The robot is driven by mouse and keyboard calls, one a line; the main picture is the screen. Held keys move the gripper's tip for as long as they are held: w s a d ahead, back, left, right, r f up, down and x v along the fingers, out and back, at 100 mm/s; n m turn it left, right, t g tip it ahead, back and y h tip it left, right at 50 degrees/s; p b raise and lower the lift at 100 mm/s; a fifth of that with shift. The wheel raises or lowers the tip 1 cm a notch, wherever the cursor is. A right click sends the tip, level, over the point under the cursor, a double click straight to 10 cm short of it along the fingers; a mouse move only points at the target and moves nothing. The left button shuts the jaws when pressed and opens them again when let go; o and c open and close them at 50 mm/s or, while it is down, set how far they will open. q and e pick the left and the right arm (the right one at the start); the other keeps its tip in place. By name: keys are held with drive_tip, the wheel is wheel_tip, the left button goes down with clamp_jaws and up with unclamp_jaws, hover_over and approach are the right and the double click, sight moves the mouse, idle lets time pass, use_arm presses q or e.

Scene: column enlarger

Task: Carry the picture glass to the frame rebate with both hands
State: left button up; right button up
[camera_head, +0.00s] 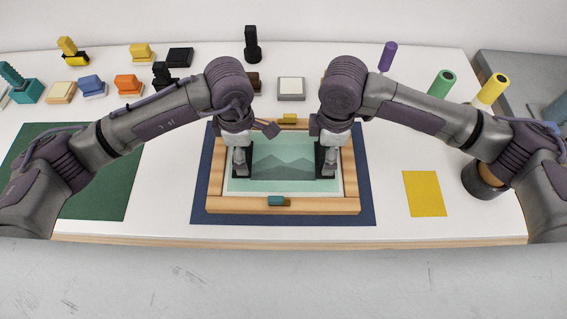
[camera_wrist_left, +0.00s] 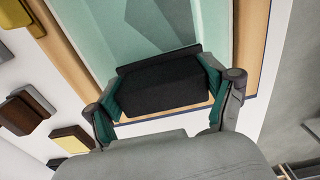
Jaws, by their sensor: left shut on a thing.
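The wooden frame (camera_head: 240,205) lies flat on a dark blue mat (camera_head: 367,200). Inside it is a pale green pane area with a mountain picture (camera_head: 283,163); the clear glass is hard to tell from the print. My left gripper (camera_head: 241,160) is over the frame's left inner side, shut on a black block (camera_wrist_left: 165,88), which shows between its teal finger pads in the left wrist view. My right gripper (camera_head: 329,160) is over the right inner side, at another black block (camera_head: 326,175); its finger gap is hidden. I cannot tell whether the glass touches the rebate.
A teal-and-brown piece (camera_head: 278,201) is on the frame's front bar and a yellow one (camera_head: 289,120) at the back bar. A green mat (camera_head: 100,190) lies left, a yellow sheet (camera_head: 424,193) right. Several blocks and coloured cylinders stand along the back.

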use_arm(q)
drive_tip(key=shift+f+b, duration=0.3)
drive_tip(key=shift+f, duration=0.25)
use_arm(e)
drive_tip(key=shift+f, duration=0.6)
use_arm(q)
drive_tip(key=o, duration=1.5)
drive_tip(key=shift+r, duration=0.2)
use_arm(e)
drive_tip(key=o, duration=1.5)
drive_tip(key=shift+r, duration=0.25)
use_arm(q)
drive_tip(key=shift+o, duration=0.2)
drive_tip(key=shift+s, duration=0.1)
use_arm(e)
drive_tip(key=shift+o, duration=0.2)
drive_tip(key=shift+s, duration=0.1)
use_arm(q)
drive_tip(key=shift+r, duration=0.15)
drive_tip(key=shift+r, duration=0.35)
wheel_tip(320, 180, up, 11)
drive_tip(key=shift+f, duration=0.1)
use_arm(e)
drive_tip(key=shift+r, duration=0.25)
wheel_tip(320, 180, up, 12)
drive_tip(key=shift+f, duration=0.25)
